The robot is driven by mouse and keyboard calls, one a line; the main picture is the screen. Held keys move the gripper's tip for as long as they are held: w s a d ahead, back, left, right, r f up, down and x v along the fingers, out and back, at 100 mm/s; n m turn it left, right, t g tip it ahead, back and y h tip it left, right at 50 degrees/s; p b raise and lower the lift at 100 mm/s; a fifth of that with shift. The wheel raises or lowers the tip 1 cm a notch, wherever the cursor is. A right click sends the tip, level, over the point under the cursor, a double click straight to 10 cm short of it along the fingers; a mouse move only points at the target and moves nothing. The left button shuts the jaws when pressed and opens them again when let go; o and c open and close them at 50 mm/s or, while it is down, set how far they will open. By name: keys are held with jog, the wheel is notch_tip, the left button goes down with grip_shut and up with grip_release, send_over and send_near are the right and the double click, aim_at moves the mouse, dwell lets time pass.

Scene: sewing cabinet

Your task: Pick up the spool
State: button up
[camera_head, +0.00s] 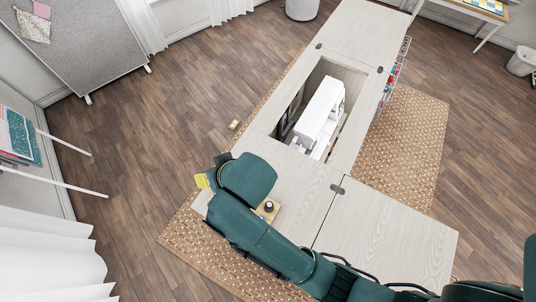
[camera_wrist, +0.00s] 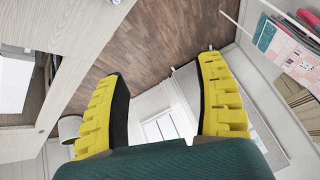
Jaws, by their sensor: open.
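A small dark round thing that may be the spool (camera_head: 269,206) sits on a small tan wooden base (camera_head: 262,215) on the pale cabinet top, close beside my arm. It is too small to tell for sure, and my arm may hide part of its surroundings. My gripper (camera_head: 203,181) is mostly hidden behind my green wrist, at the left edge of the cabinet, left of and above the dark thing in the picture. In the wrist view my gripper (camera_wrist: 164,32) has its yellow fingers wide apart with nothing between them. No spool is recognisable in the wrist view.
A white sewing machine (camera_head: 320,113) sits in the cabinet opening (camera_head: 348,140). A rack of colourful small items (camera_head: 393,75) hangs on the cabinet's right side. A small tan object (camera_head: 234,124) lies on the wooden floor. The front cabinet leaf (camera_head: 400,235) is largely clear.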

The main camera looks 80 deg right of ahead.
aim_at(269, 205)
jog(key=s+f+m+g+y+b, duration=0.2)
jog(key=s+f+m+g+b, duration=0.3)
jog(key=s+f, duration=1)
jog(key=shift+n+g, duration=0.3)
jog(key=shift+g, duration=0.1)
jog(key=f, duration=0.3)
jog(key=w+f, duration=0.1)
jog(key=f, duration=0.3)
jog(key=w+d+f, duration=0.1)
jog(key=f, duration=0.3)
jog(key=shift+w+f+b, duration=0.15)
jog(key=shift+f+b, duration=0.1)
jog(key=shift+b, duration=0.1)
jog(key=f, duration=0.1)
jog(key=f+b, duration=0.1)
jog(key=f, duration=0.3)
jog(key=shift+s+d+f, duration=0.15)
jog(key=shift+s+f, duration=0.1)
jog(key=shift+s, duration=0.05)
jog(key=c, duration=1)
jog(key=shift+c, duration=0.2)
